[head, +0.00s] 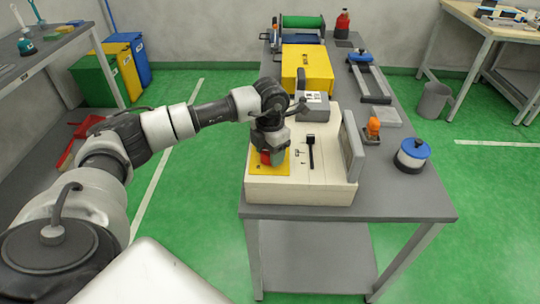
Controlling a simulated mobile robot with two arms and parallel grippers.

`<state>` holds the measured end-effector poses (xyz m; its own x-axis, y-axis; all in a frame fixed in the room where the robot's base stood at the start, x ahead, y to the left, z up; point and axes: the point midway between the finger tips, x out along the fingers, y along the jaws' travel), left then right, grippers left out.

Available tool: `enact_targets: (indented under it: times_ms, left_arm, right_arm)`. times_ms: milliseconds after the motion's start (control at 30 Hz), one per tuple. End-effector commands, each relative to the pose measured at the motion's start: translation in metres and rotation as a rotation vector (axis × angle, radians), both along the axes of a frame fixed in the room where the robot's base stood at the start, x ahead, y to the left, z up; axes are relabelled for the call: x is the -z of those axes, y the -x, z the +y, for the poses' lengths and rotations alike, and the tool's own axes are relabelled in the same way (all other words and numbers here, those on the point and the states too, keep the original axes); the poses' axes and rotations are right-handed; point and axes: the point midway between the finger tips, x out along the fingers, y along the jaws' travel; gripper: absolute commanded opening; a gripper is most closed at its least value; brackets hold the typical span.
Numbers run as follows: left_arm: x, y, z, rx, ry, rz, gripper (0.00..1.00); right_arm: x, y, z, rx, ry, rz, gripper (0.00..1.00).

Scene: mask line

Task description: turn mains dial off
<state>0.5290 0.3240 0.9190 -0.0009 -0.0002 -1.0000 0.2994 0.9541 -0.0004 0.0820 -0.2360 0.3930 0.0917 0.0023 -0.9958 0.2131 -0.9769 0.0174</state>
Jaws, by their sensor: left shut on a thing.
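The mains dial (273,156) is red and sits on a yellow plate (257,168) on top of a cream machine box (300,194). The box stands at the near end of a grey table. My left gripper (269,150) points down over the yellow plate and is shut on the dial. The gripper hides most of the dial, so its pointer position cannot be told. My right gripper is not in view.
A grey panel (352,146) stands upright at the box's right edge. An orange-topped device (373,127) and a blue-lidded jar (411,155) are on the table to the right. A yellow machine (307,66) stands behind. The floor on both sides is mostly clear.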

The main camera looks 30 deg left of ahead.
Motion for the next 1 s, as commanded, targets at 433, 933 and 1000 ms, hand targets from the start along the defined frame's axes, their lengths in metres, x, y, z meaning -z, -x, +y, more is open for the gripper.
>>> enact_targets:
  times_ms: [433,933,1000]
  left_arm:
    - [0.001,0.0,0.0,0.412,0.0,-0.003,0.28]
    - [0.0,0.0,0.0,0.693,0.0,-0.002,0.28]
    - [0.0,0.0,0.0,0.709,0.0,-0.002,0.28]
  right_arm:
    - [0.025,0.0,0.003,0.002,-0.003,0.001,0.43]
    - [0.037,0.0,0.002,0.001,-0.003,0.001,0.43]
    - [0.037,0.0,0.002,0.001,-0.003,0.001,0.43]
